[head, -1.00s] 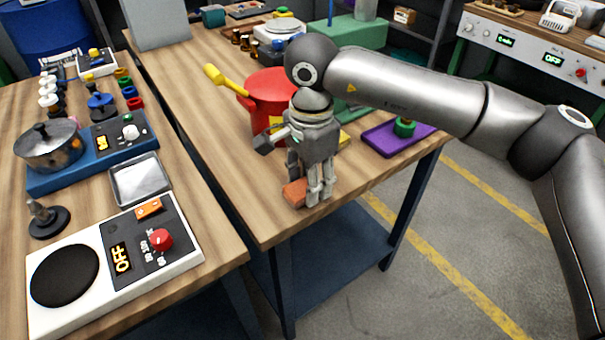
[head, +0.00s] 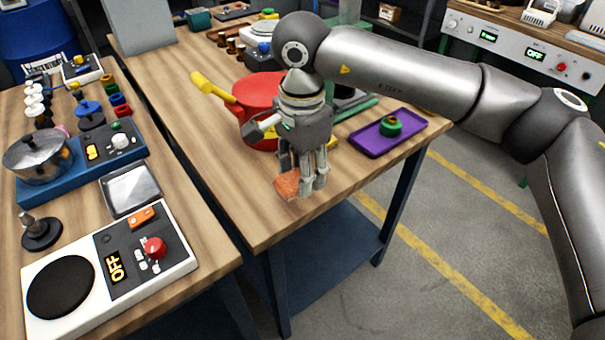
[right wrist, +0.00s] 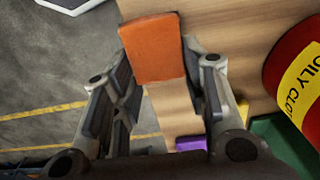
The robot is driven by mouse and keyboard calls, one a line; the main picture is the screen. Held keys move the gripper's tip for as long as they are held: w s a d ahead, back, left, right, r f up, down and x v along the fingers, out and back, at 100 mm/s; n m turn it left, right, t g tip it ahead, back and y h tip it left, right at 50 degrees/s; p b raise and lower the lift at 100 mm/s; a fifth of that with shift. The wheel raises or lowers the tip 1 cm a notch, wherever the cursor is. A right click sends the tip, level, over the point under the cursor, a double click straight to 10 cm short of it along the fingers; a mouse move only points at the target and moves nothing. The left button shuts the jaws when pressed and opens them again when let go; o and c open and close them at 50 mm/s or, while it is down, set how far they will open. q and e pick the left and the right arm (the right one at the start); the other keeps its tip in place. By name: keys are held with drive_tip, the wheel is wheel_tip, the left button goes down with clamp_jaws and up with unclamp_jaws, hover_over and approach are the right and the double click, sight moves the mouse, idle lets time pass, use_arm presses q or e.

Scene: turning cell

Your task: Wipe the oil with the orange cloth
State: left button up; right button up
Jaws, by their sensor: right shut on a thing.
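My right gripper (head: 302,190) points down over the near end of the middle table, in front of the red can. It is shut on the orange cloth (head: 287,184), which shows at the left of its fingertips. In the right wrist view the cloth (right wrist: 152,48) is a flat orange slab reaching out between the fingers (right wrist: 160,95). Whether the cloth still touches the table top is hard to tell. I cannot make out any oil in either view. My left gripper is not in view.
The red can (head: 258,100) with a yellow handle stands just behind my right gripper. A purple tray (head: 372,146) holding a green ring (head: 390,126) lies to the right. A white hotplate unit (head: 180,262) reads OFF on the left table. A gap separates the tables.

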drive_tip(key=shift+r+p, duration=0.35)
drive_tip(key=shift+r, duration=0.6)
drive_tip(key=shift+r+p, duration=0.45)
drive_tip(key=shift+r, duration=1.05)
